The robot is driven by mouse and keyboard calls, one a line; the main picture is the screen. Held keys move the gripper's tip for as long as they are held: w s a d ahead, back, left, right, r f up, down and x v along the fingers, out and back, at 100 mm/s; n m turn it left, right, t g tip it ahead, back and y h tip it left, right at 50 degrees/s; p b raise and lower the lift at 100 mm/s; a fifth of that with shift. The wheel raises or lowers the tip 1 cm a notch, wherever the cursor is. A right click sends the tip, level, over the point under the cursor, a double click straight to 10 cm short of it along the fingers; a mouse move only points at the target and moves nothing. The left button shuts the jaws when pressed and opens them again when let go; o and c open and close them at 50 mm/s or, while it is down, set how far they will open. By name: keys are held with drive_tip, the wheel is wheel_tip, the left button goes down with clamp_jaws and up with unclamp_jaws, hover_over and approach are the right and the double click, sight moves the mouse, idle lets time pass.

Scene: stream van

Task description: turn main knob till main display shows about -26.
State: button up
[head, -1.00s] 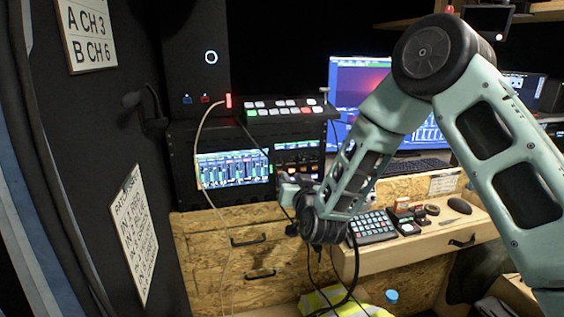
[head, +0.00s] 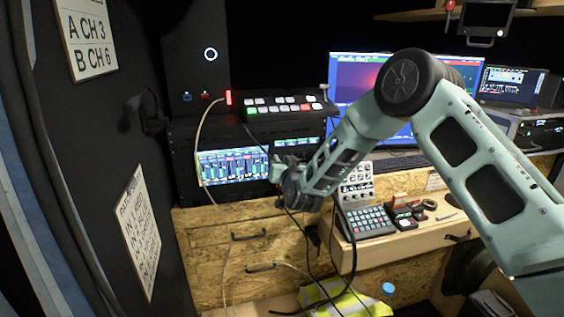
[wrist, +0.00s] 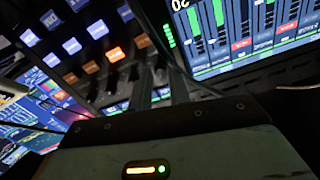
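The rack (head: 185,150) holds a wide screen with green level meters (head: 232,167); the screen also shows at the top right of the wrist view (wrist: 240,30). My gripper (head: 276,174) is at the screen's right edge, in front of the rack's lower right part. In the wrist view its two dark fingers (wrist: 160,88) point at the dark rack face with a narrow gap between them. I cannot tell whether a knob is between them. The main knob is not distinguishable. A large white figure is cut off at the wrist view's top edge; I cannot read a -26.
A switcher panel with lit buttons (head: 285,106) sits on the rack. A light panel of knobs (head: 357,181) and a keypad (head: 365,222) stand on the wooden desk to the right. Cables hang in front of the drawers (head: 248,237).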

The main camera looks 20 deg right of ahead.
clamp_jaws()
drive_tip(key=shift+f+n+b, duration=0.1)
drive_tip(key=shift+n+b, duration=0.2)
drive_tip(key=shift+b, duration=0.1)
drive_tip(key=shift+n+b, duration=3.7)
drive_tip(key=shift+n, duration=2.1)
drive_tip(key=shift+o, duration=1.2)
unclamp_jaws()
